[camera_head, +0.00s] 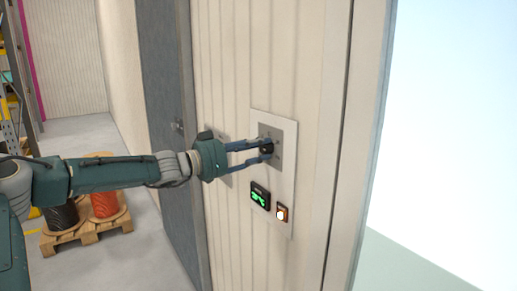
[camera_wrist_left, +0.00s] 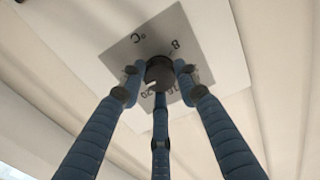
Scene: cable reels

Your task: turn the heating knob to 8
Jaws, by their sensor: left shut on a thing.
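The heating knob (camera_head: 266,149) is small, black and round, on a grey dial plate (camera_head: 275,133) on the wall. My left gripper (camera_head: 265,148) is shut on the knob, its blue fingers reaching in from the left. In the left wrist view the knob (camera_wrist_left: 160,71) sits between the fingertips (camera_wrist_left: 159,84). The dial plate there (camera_wrist_left: 140,50) shows "°C" and an "8" at upper right of the knob; other numbers below are partly hidden by the fingers. A small light mark shows at the knob's lower left. My right gripper is not in view.
A grey door (camera_head: 165,110) is to the left. Cable reels (camera_head: 104,204) stand on a wooden pallet (camera_head: 88,235) behind my arm.

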